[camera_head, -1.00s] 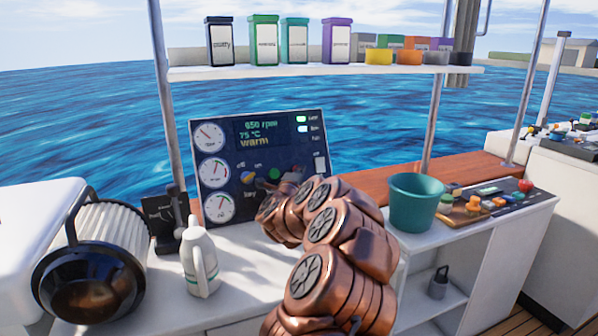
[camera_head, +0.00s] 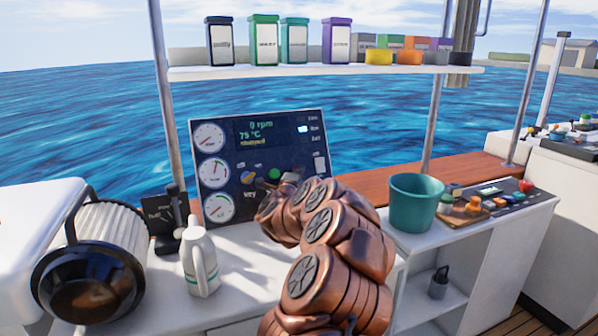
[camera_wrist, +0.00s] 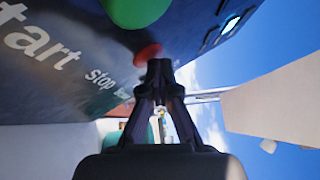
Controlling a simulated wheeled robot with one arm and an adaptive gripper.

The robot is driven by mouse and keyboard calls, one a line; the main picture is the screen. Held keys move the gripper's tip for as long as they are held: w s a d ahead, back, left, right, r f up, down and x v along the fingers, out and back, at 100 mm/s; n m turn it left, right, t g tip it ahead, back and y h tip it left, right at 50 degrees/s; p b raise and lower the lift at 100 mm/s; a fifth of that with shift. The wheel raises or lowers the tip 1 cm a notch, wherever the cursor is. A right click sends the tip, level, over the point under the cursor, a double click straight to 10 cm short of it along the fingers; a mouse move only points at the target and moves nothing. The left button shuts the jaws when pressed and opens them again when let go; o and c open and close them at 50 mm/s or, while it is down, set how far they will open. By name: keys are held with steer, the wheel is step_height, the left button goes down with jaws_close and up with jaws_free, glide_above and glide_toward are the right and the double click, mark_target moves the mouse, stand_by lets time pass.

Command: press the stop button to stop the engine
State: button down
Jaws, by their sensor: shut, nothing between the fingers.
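The engine panel (camera_head: 226,150) stands upright on the counter, with three round gauges at its left. Its display (camera_head: 260,133) reads 0 rpm and 75 °C, with a third line that looks like "stopped". In the wrist view the red stop button (camera_wrist: 148,52) sits on the panel near the word "stop". My gripper (camera_wrist: 160,66) is shut and empty, its fingertips at the red button's edge; I cannot tell whether they touch. The green start button (camera_wrist: 135,10) is beside it and also shows in the head view (camera_head: 274,174). There, my arm hides the red button.
A white bottle (camera_head: 201,262) and a black lever (camera_head: 172,215) stand left of the panel, near a ribbed canister (camera_head: 88,289). A teal bucket (camera_head: 415,205) stands right of my arm. A shelf (camera_head: 330,72) with jars runs above.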

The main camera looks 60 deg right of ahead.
steer(key=shift+s, duration=0.1)
steer(key=shift+s+a+r, duration=0.5)
steer(key=shift+s+a, duration=0.1)
steer(key=shift+s, duration=0.2)
steer(key=shift+s+b, duration=0.1)
steer(key=shift+b, duration=0.2)
steer(key=s, duration=0.1)
steer(key=s+a+r, duration=0.1)
steer(key=s+a+r+b, duration=0.1)
steer(key=shift+s+a+r, duration=0.1)
steer(key=shift+s+a, duration=0.15)
steer(key=shift+s, duration=0.05)
steer(key=shift+r, duration=0.1)
stand_by(0.8)
